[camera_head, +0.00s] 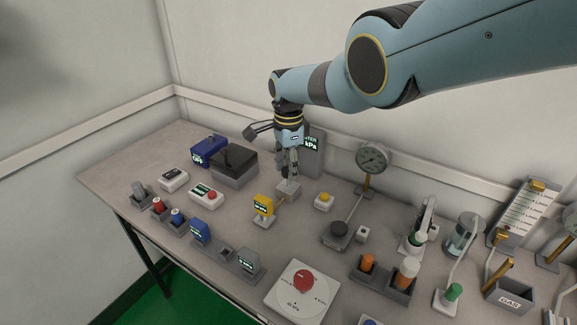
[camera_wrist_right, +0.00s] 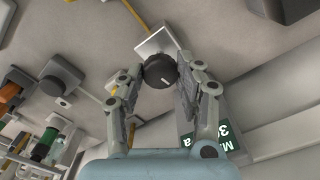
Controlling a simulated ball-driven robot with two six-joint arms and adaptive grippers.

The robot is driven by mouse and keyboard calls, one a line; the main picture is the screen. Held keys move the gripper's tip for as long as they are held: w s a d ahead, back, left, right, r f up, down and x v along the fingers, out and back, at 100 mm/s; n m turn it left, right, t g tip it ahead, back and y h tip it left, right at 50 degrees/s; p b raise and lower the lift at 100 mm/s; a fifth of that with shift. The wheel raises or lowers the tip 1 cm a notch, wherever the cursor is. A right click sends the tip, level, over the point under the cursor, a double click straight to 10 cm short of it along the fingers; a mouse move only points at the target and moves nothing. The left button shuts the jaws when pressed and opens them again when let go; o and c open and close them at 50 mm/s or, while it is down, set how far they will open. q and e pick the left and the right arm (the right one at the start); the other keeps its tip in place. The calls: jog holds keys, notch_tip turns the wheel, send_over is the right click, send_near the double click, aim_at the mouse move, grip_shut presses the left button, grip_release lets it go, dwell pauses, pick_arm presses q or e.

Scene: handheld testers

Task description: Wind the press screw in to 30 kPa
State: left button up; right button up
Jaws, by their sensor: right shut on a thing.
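My right gripper (camera_head: 288,176) points down over a small pale block (camera_head: 289,191) at the middle of the bench. In the right wrist view its two fingers (camera_wrist_right: 160,72) are closed on the sides of a round dark knob (camera_wrist_right: 158,71) with a white mark, in front of a pale square plate (camera_wrist_right: 163,41). The knob is hidden by the fingers in the head view. A yellow tester (camera_head: 263,204) with a small screen stands left of the block, joined by a brass-coloured rod; its reading is too small to read. A grey sign (camera_head: 313,155) behind the gripper partly shows "kPa". My left gripper is not in view.
A black-lidded box (camera_head: 234,163) and a blue device (camera_head: 208,150) stand left. A white plate with a red knob (camera_head: 302,281) is in front.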

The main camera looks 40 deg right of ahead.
jog(key=shift+w+r+m, duration=0.2)
jog(key=shift+m, duration=0.6)
jog(key=o, duration=0.9)
jog(key=shift+o, duration=1.3)
jog(key=shift+s+f, duration=0.1)
notch_tip(320, 180, up, 12)
